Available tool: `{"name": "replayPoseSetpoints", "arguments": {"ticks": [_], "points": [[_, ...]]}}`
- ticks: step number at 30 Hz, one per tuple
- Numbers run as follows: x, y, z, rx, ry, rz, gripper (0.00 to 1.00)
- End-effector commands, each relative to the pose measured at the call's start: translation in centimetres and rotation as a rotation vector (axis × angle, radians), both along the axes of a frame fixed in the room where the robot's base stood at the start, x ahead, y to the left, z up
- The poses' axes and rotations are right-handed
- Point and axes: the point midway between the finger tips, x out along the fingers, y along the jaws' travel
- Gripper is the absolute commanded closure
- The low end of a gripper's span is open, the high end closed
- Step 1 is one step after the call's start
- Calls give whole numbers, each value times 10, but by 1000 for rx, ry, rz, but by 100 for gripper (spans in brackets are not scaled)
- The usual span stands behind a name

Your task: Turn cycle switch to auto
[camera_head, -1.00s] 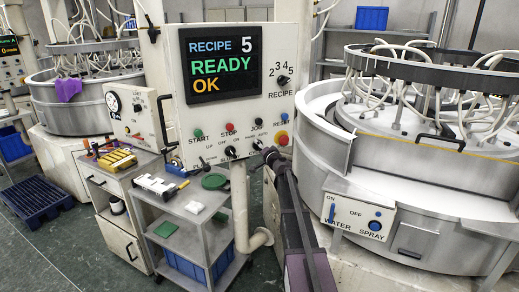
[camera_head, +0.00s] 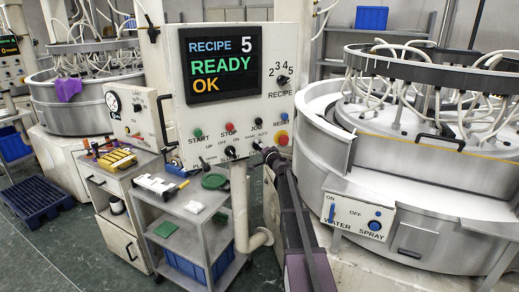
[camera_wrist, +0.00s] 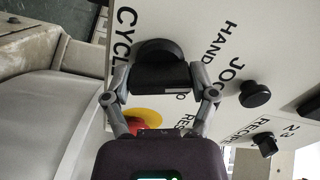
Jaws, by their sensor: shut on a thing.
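The cycle switch (camera_wrist: 160,50) is a black round knob on the cream panel, beside the printed word CYCLE in the wrist view. My gripper (camera_wrist: 160,78) has a finger on each side of this knob and is shut on it. HAND shows beside the knob; the other position label is mostly covered, with only an O visible. I cannot tell which way the knob points. In the head view, my gripper (camera_head: 268,153) is at the lower right of the control panel (camera_head: 222,115) and hides most of the switch.
The screen (camera_head: 220,65) reads RECIPE 5, READY, OK. Close to my gripper are a black jog button (camera_wrist: 254,94) and a red-and-yellow stop button (camera_wrist: 143,119). A lapping machine (camera_head: 420,150) stands right; a grey cart (camera_head: 185,205) stands left below the panel.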

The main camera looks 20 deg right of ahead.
Motion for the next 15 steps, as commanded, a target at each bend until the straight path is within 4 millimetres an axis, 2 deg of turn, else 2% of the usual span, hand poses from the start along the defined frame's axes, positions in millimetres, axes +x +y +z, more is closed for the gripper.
{"name": "replayPoseSetpoints", "arguments": {"ticks": [15], "points": [[2,0,1,453,24,0,74]]}}
